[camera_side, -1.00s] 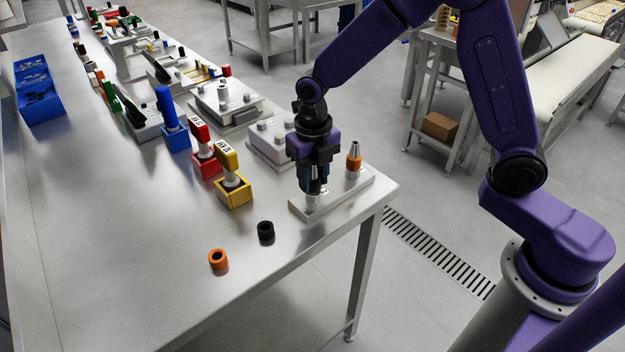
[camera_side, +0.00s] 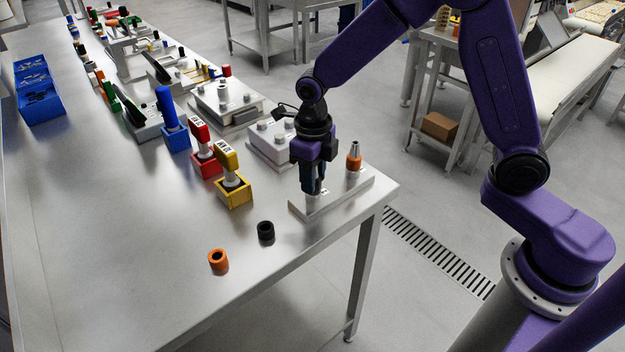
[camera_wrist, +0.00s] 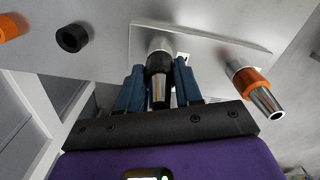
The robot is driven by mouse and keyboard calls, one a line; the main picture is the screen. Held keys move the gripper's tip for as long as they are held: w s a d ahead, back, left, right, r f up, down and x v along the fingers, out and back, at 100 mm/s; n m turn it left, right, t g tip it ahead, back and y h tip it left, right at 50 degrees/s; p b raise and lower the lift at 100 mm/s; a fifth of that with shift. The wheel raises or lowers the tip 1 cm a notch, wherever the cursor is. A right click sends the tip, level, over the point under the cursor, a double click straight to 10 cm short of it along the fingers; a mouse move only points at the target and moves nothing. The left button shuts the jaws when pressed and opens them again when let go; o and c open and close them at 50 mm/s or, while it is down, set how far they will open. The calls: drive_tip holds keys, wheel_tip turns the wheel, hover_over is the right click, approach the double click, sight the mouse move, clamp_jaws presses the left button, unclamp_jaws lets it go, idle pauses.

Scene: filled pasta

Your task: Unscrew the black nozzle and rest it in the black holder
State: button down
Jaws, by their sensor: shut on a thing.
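The black nozzle (camera_wrist: 160,62), with a metal tip, sits between the blue fingers of my gripper (camera_wrist: 158,82) in the wrist view. My gripper (camera_side: 312,186) is shut on it over the near-left end of the pale base plate (camera_side: 335,198). In the side view the fingers hide the nozzle. A metal collar (camera_wrist: 161,44) shows at the nozzle's base; I cannot tell whether the two are still joined. The black holder (camera_side: 265,232), an open round cup, stands empty on the table, left of the plate. It also shows in the wrist view (camera_wrist: 72,38).
An orange-banded nozzle (camera_side: 354,158) stands at the plate's other end, close to my gripper. An orange holder (camera_side: 218,261) stands left of the black one. Yellow (camera_side: 234,192) and red (camera_side: 207,165) blocks with labelled handles stand behind. The table (camera_side: 130,240) is clear at front left.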

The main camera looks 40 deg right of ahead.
drive_tip(key=c, duration=0.7)
unclamp_jaws()
